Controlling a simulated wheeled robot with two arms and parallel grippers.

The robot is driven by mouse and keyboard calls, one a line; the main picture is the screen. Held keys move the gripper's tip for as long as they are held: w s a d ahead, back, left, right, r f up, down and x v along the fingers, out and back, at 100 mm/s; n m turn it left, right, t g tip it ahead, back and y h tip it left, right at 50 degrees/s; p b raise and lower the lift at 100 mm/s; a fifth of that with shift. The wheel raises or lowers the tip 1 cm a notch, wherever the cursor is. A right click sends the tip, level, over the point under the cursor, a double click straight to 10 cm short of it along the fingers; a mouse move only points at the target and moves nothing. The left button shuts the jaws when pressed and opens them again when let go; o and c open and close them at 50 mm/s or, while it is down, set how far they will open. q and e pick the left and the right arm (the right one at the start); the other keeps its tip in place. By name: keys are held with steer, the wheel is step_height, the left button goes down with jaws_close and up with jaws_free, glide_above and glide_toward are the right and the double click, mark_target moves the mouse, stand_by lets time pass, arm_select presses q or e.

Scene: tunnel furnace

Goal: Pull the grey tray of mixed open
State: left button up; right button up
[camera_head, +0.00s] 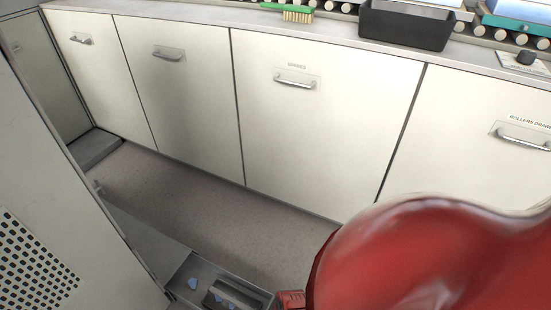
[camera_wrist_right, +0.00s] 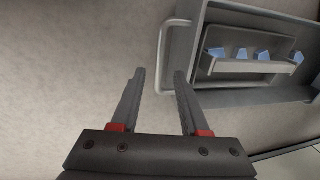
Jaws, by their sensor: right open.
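The grey tray (camera_head: 181,278) is low at the bottom of the head view, beside the pale cabinet at the left. It has an inner grey compartment and light blue pieces (camera_head: 193,283). In the right wrist view the tray (camera_wrist_right: 205,104) is at the upper right, with several blue pieces inside. Its pale bar handle (camera_wrist_right: 162,55) runs along its left side. My right gripper (camera_wrist_right: 160,73) is open. Its fingertips appear on either side of the handle's lower part; contact cannot be told. My red right arm hides part of the head view. My left gripper is out of view.
White cabinet fronts with bar handles (camera_head: 296,83) line the far side. A counter above holds a green brush (camera_head: 297,13), a black bin (camera_head: 405,28) and rollers. The floor (camera_head: 215,205) between is clear. A perforated panel (camera_head: 35,262) stands close at left.

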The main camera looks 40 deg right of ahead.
step_height(320, 180, up, 14)
steer(key=s+p, duration=0.2)
steer(key=p, duration=0.1)
steer(key=shift+s+d+r+p, duration=0.15)
steer(key=shift+s+d+p, duration=0.2)
steer(key=shift+d+p, duration=0.1)
